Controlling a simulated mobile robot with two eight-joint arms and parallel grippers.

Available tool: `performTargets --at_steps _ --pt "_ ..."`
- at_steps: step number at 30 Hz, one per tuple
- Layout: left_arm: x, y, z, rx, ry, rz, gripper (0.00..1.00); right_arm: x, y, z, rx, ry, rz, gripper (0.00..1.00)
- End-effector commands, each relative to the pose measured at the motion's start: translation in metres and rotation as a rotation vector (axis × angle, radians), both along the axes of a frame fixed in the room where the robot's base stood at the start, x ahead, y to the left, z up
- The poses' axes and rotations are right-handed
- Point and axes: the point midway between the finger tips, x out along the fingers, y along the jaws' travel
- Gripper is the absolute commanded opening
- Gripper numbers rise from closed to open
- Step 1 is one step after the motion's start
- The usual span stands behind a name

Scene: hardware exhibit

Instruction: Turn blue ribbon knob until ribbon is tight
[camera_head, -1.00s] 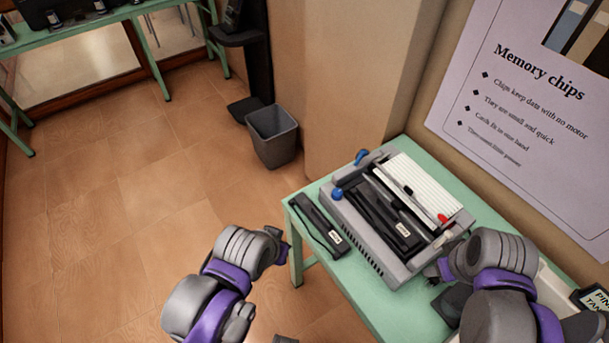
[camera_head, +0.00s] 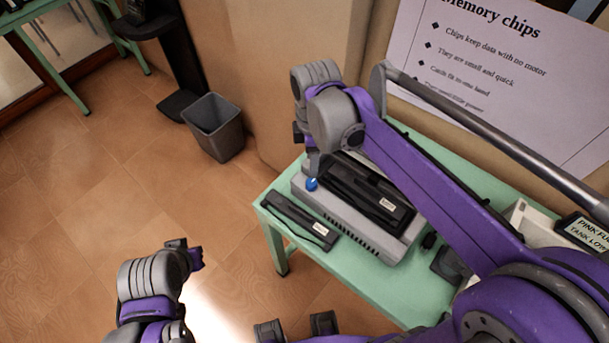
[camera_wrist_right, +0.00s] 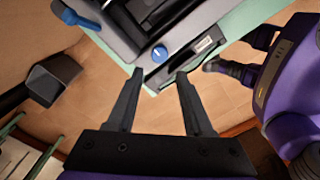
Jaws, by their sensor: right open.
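A grey printer (camera_head: 345,230) with a black ribbon cartridge (camera_head: 372,192) in its top stands on a green table. The blue knob (camera_head: 311,184) is at its near left corner; it also shows in the right wrist view (camera_wrist_right: 160,53). My right gripper (camera_head: 314,166) is over that corner, pointing down close to the knob. In the right wrist view its two fingers (camera_wrist_right: 157,76) are apart and empty, with the knob just beyond the gap between the tips. My left gripper (camera_head: 188,252) is away from the table over the floor; its fingers are unclear. My right arm hides the printer's back.
A blue lever (camera_wrist_right: 68,13) shows on the printer in the right wrist view. A grey bin (camera_head: 214,127) stands on the floor. A labelled box (camera_head: 585,234) is at right.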

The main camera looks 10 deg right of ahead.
Motion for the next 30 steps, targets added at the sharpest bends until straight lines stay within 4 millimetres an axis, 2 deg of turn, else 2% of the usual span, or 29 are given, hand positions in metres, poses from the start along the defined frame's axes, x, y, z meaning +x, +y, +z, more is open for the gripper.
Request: performTargets --at_steps 6,12,18,26,30 --pt "-0.002 0.000 -0.005 0.000 0.003 0.000 0.00 0.000 0.000 -0.044 0.000 0.000 -0.002 0.51" --pt "-0.003 0.000 -0.008 0.000 0.005 0.000 0.00 0.000 0.000 -0.075 0.000 0.000 -0.003 0.51" --pt "-0.003 0.000 -0.009 0.000 0.006 0.000 0.00 0.000 0.000 -0.088 0.000 -0.001 -0.003 0.51" --pt "-0.003 0.000 -0.009 0.000 0.006 0.000 0.00 0.000 0.000 -0.089 0.000 -0.001 -0.003 0.51" --pt "-0.003 0.000 -0.009 0.000 0.006 0.000 0.00 0.000 0.000 -0.088 0.000 -0.001 -0.003 0.28"
